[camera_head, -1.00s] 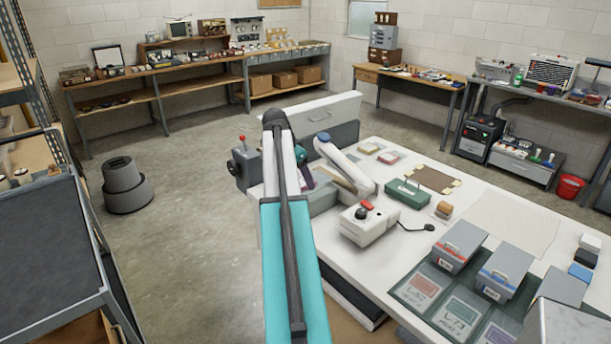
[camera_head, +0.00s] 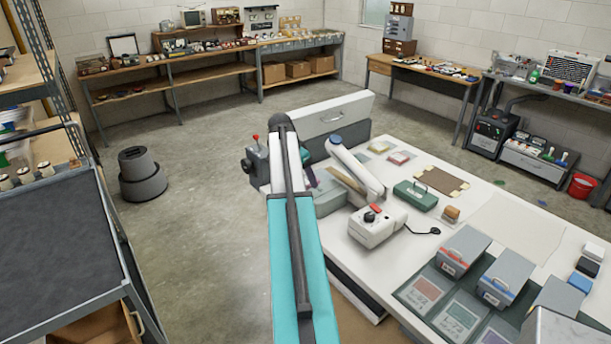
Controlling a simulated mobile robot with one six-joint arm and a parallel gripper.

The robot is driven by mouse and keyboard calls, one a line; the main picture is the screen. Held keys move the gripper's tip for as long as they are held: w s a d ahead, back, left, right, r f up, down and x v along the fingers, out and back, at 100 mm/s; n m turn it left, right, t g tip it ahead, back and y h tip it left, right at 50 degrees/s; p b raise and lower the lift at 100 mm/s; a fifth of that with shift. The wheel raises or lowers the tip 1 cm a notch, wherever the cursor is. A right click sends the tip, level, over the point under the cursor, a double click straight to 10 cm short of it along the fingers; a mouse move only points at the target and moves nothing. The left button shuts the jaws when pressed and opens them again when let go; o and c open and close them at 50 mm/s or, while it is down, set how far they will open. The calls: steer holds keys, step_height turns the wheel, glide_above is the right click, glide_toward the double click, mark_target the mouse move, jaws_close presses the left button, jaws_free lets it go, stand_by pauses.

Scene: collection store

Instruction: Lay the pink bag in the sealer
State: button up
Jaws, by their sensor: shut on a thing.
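My gripper is hidden behind my raised arm; only a sliver of a teal wrist part and something dark purple show at the arm's right side. What the jaws hold cannot be seen. A sealer-like device (camera_head: 354,164) stands on the white table, with a long pale arm tilted up over a grey-green base. My arm covers part of its left side. A small reddish-pink flat piece (camera_head: 399,158) lies on the table behind it; I cannot tell if it is the pink bag.
On the white table (camera_head: 510,215) are a white box with a red button (camera_head: 376,224), a green case (camera_head: 415,195), a brown mat (camera_head: 442,180) and grey bins (camera_head: 464,250). A dark-topped cart (camera_head: 60,235) stands left. The floor between is clear apart from a grey stepped stool (camera_head: 140,175).

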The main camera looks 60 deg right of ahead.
mark_target(326, 173)
steer(key=shift+d+f, duration=0.1)
steer(key=shift+s+d+f+b, duration=0.25)
steer(key=shift+d+f, duration=0.25)
steer(key=shift+d, duration=0.35)
steer(key=shift+s+d+f+b, duration=0.25)
steer(key=shift+d+f, duration=0.25)
steer(key=shift+d, duration=0.3)
steer(key=shift+s+d+f+b, duration=0.15)
steer(key=shift+s+d+f, duration=0.3)
steer(key=shift+d, duration=0.4)
steer(key=shift+s+d+f+b, duration=0.25)
steer(key=shift+d+f, duration=0.05)
steer(key=shift+d, duration=0.6)
steer(key=shift+s+d+f+b, duration=0.2)
steer(key=shift+s+d+f, duration=0.15)
steer(key=shift+d, duration=0.5)
steer(key=shift+s+d+f+b, duration=0.2)
steer(key=shift+d+f+b, duration=0.1)
steer(key=shift+d, duration=0.6)
steer(key=shift+f+b, duration=0.3)
steer(key=shift+f, duration=0.25)
steer(key=o, duration=1.2)
steer(key=shift+o, duration=0.2)
steer(key=shift+a, duration=0.1)
steer(key=b+v, duration=0.4)
steer(key=v, duration=1)
